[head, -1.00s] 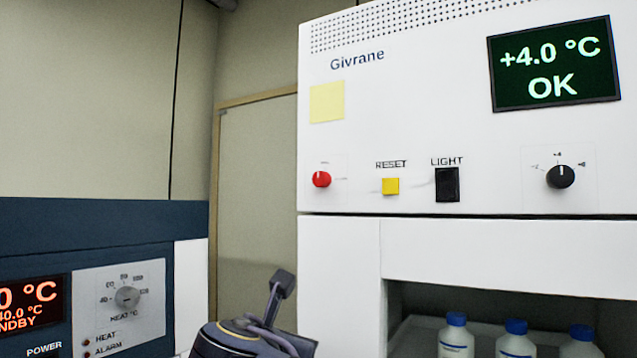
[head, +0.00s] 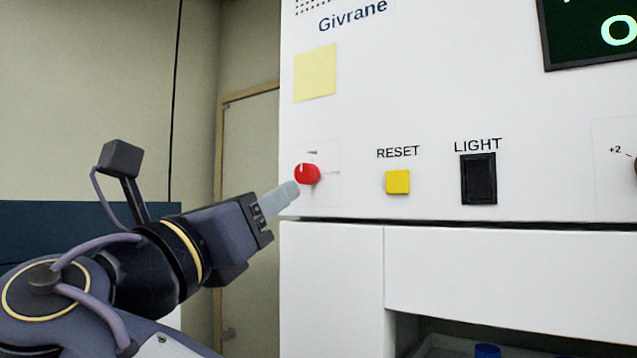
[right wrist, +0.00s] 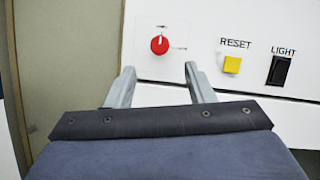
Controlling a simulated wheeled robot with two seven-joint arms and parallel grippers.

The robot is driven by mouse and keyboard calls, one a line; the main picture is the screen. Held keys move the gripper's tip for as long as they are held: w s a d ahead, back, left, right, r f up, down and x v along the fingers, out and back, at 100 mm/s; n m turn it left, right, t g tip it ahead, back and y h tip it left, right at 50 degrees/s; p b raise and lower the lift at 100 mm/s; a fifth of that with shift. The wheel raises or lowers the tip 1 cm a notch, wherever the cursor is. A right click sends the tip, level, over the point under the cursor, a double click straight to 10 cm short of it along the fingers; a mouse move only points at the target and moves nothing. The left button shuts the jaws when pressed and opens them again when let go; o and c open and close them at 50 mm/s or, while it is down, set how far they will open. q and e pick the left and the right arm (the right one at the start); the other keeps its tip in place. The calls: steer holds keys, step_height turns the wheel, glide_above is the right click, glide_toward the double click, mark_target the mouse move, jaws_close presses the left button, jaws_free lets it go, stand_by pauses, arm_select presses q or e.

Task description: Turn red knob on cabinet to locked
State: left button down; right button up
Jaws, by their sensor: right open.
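The red knob (head: 307,174) is on the white cabinet front (head: 345,245), at the left end of the control row. It also shows in the right wrist view (right wrist: 159,44), with its white pointer mark upward. Small labels above and right of it are too small to read. My right gripper (head: 290,190) is in front of the cabinet, its fingertips just left of and below the knob in the head view. In the right wrist view its two fingers (right wrist: 160,75) are apart and empty, with the knob beyond the gap between them. My left gripper is not in view.
Right of the knob are a yellow RESET button (head: 397,182) and a black LIGHT switch (head: 478,179). A yellow note (head: 315,73) is above the knob. A display (head: 590,35) is at upper right. An open bay with a blue-capped bottle (head: 487,351) is below.

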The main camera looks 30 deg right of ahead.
mark_target(302, 177)
steer(key=p+x, duration=0.2)
steer(key=x, duration=0.5)
steer(key=shift+w+d+r+p, duration=0.2)
steer(key=shift+w+d+p, duration=0.1)
steer(key=shift+d, duration=0.1)
steer(key=c, duration=1)
